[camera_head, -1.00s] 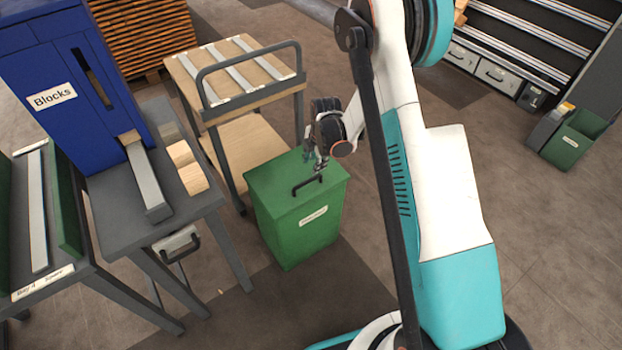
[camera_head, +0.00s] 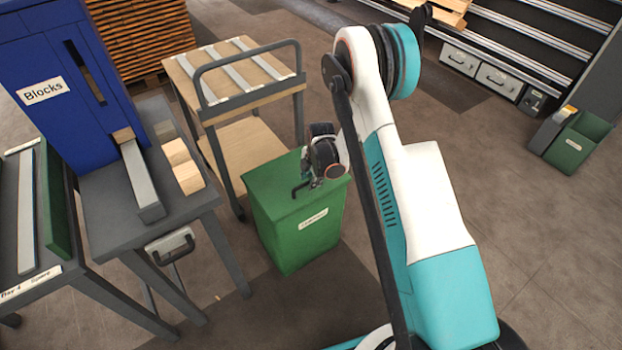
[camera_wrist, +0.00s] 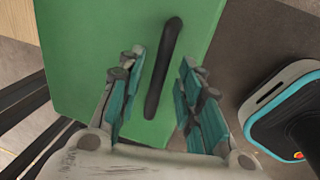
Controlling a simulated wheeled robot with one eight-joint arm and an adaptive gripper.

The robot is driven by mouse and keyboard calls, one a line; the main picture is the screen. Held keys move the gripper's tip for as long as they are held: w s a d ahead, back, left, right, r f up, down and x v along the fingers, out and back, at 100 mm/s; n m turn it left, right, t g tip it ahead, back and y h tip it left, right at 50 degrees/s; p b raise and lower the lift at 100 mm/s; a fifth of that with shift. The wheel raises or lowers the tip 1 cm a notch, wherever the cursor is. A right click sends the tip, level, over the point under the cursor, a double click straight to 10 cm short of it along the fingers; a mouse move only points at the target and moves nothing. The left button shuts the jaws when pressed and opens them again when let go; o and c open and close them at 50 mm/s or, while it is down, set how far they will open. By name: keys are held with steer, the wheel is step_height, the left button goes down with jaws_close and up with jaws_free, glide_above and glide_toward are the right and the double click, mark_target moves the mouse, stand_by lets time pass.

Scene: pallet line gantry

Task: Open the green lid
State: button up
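The green bin (camera_head: 303,235) stands on the floor in the middle of the head view, with a pale label on its front. Its flat green lid (camera_head: 268,187) lies shut on top. A dark bar handle (camera_head: 298,190) sits on the lid; part of it is hidden by my gripper. In the wrist view the handle (camera_wrist: 163,70) runs lengthwise between the fingers, over the green lid (camera_wrist: 90,60). My gripper (camera_wrist: 158,92) is open, with teal finger pads on either side of the handle and gaps showing. In the head view my gripper (camera_head: 306,170) is over the lid.
A wooden-topped cart (camera_head: 235,75) stands behind the bin. A grey table (camera_head: 110,200) with the blue Blocks dispenser (camera_head: 75,90) and wooden blocks (camera_head: 183,165) is at left. A smaller green bin (camera_head: 572,145) stands far right. Floor in front of the bin is clear.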

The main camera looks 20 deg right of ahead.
jaws_close()
